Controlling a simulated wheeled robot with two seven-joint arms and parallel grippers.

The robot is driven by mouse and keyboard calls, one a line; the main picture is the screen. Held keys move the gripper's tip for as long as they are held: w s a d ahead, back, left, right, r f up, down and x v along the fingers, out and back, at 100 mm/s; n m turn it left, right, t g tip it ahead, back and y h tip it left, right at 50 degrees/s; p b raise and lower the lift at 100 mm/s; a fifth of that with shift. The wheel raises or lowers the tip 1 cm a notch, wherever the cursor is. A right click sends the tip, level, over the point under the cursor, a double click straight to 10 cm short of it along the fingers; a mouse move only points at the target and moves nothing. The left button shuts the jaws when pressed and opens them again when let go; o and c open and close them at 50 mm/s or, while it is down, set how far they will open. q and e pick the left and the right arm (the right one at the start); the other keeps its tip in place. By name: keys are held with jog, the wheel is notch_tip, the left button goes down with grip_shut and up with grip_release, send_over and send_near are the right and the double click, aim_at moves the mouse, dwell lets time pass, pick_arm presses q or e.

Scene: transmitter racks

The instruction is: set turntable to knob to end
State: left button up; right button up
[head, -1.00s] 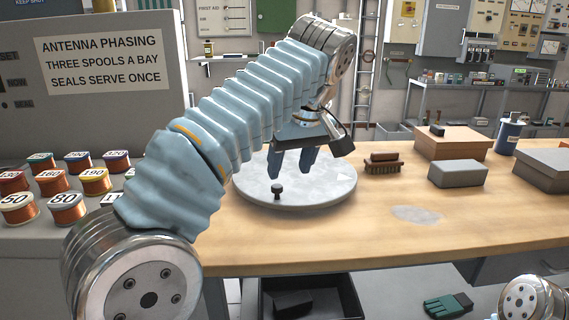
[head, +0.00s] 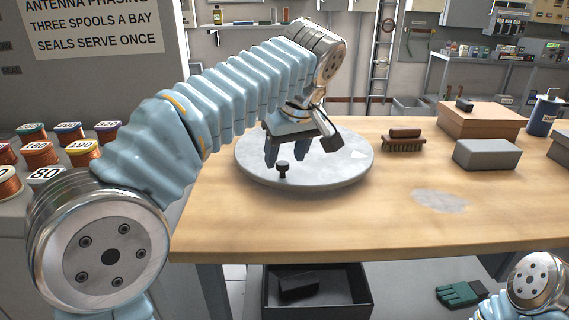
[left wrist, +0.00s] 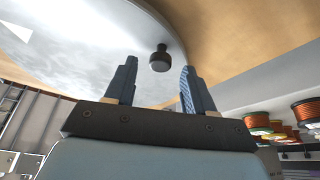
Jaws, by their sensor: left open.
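The turntable is a round grey disc (head: 340,175) lying on the wooden bench. A small black knob (head: 283,168) stands upright near its front left edge. A pale triangle mark shows on the disc's right side. My left gripper (head: 270,152) is over the left part of the disc, close to the knob. In the left wrist view the gripper (left wrist: 153,85) is open, with its two blue fingers apart. The knob (left wrist: 159,58) shows beyond the fingertips, between their lines, and nothing is held. Of my right arm only a joint shows at the lower right; its gripper is out of view.
A brush (head: 404,141), a grey box (head: 487,154) and a brown box (head: 478,120) stand right of the turntable. Wire spools (head: 40,153) stand at the left. A dark open bin (head: 318,292) is below the bench. The bench's front right is clear.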

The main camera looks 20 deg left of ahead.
pick_arm(q)
jog(key=shift+x, duration=0.95)
jog(key=shift+c, duration=0.5)
grip_shut()
